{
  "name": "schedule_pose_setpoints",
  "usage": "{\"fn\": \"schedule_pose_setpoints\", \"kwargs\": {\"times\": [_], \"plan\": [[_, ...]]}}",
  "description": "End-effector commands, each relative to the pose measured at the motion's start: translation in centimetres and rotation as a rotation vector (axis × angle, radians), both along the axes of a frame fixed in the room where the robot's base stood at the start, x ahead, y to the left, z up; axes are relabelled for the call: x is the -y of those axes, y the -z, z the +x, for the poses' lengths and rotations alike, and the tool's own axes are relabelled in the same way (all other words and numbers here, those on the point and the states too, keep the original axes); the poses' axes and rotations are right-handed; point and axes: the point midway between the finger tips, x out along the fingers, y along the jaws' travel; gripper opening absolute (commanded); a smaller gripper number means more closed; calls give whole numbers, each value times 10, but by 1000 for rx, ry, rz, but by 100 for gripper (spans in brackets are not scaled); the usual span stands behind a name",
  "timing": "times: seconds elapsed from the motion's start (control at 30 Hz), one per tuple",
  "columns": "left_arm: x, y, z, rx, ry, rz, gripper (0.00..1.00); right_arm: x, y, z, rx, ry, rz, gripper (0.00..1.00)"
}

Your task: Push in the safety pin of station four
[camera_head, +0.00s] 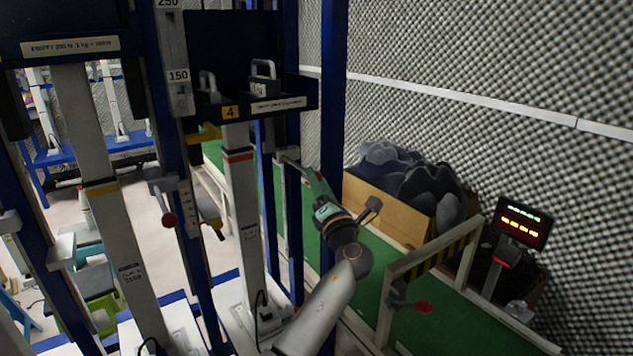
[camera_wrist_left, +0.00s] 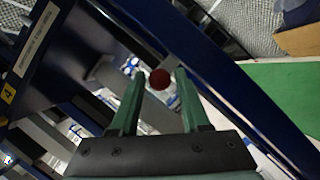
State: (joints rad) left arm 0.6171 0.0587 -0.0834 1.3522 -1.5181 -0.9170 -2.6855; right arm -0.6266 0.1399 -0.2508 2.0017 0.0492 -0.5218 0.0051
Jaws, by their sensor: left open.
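Station four shows in the head view by its yellow label "4" (camera_head: 230,111) on a dark tray above a pale column (camera_head: 243,200). In the left wrist view a round dark red knob (camera_wrist_left: 160,78), apparently the safety pin's, sits by the blue post, seen between my fingertips. My left gripper (camera_head: 296,167) reaches up and left to the station's right-hand post. It is open, with its green fingers (camera_wrist_left: 159,74) apart on either side of the knob; contact cannot be told. In the head view the knob is hidden. My right gripper is not in view.
Another red knob (camera_head: 168,220) is on the post to the left. A cardboard box (camera_head: 390,208) of dark foam and a lit display (camera_head: 523,223) stand near the foam wall. Green floor is partly clear.

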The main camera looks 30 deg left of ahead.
Motion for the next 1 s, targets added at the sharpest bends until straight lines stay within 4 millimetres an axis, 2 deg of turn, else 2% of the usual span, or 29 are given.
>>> {"fn": "schedule_pose_setpoints", "kwargs": {"times": [0.23,0.63,1.0], "plan": [[0,0,0,0,0,0,45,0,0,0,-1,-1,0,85],[0,0,0,0,0,0,0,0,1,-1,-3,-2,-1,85],[0,0,0,0,0,0,0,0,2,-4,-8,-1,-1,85]]}}
